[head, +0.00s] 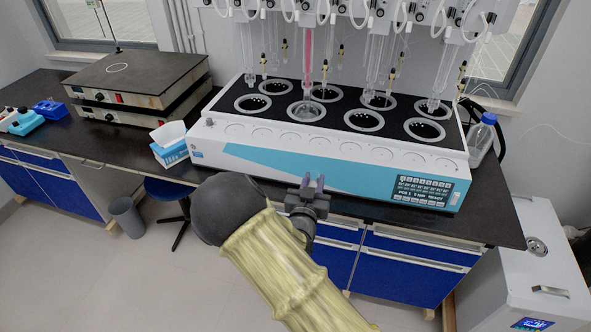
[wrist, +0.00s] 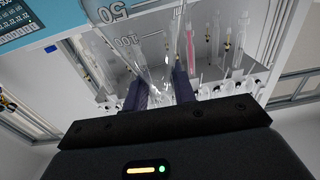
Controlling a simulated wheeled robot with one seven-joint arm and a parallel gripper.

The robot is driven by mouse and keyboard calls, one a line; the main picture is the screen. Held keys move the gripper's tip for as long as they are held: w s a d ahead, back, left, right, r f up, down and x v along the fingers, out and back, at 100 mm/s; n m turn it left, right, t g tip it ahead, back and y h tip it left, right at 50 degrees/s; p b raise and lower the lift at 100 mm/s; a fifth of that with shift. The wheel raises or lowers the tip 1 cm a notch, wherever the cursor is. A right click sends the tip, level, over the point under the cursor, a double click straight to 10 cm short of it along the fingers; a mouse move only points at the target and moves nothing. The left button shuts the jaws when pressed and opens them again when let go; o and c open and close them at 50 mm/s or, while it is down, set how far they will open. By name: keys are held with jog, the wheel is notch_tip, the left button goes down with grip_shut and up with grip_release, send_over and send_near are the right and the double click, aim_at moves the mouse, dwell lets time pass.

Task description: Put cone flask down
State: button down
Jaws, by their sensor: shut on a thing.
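A clear cone flask (wrist: 155,50) with white volume marks fills the upper middle of the wrist view. My gripper (wrist: 160,88) is shut on it, with a dark finger on each side of the narrow glass. In the head view my gripper (head: 312,183) is just in front of the distiller's front panel. The flask cannot be made out there. The multi distiller (head: 290,145) is a long white and light-blue unit with a black top and two rows of round heating wells. One front-row well (head: 307,111) appears to have clear glass in it.
Glass tubes (head: 307,50), one pink, hang above the wells. A tissue box (head: 170,148) and stacked hot plates (head: 137,78) stand to the left, a blue-capped bottle (head: 482,138) to the right. A narrow strip of black bench (head: 400,218) is bare in front of the distiller.

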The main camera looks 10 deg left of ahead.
jog(key=s+d+f, duration=0.4)
jog(key=d+f, duration=0.6)
jog(key=d, duration=0.1)
jog(key=s+d+f+y, duration=0.1)
jog(key=s+d+f, duration=0.3)
jog(key=d+f, duration=0.7)
jog(key=shift+s+d+f+n, duration=0.2)
jog(key=shift+s+d+n, duration=0.15)
jog(key=shift+d, duration=0.3)
jog(key=shift+s, duration=0.1)
